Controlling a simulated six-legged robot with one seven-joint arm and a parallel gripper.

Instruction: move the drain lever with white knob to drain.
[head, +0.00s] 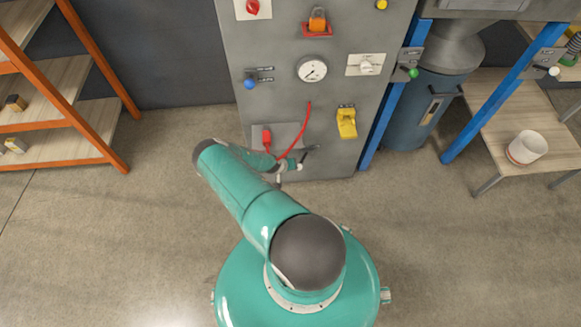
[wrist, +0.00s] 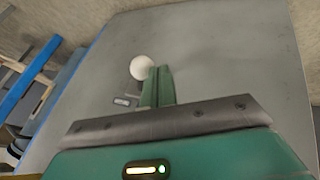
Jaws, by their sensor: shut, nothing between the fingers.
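The white knob (wrist: 140,67) of a lever shows in the wrist view, close to a flat grey panel face. A dark bracket and a small label plate (wrist: 125,101) sit just beside it. My gripper (wrist: 160,70) is shut and empty. Its green fingertips are just right of the knob, very near it; I cannot tell whether they touch. In the head view my gripper (head: 291,164) is low at the front of the grey cabinet, and my arm partly covers that spot. The lever's exact angle is hard to tell.
The cabinet carries a gauge (head: 311,69), a blue-knobbed lever (head: 250,84), a yellow device (head: 346,122) and a red plug with a cable (head: 300,140). Orange shelves (head: 112,150) stand left; a bench with a white bucket (head: 527,147) stands right.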

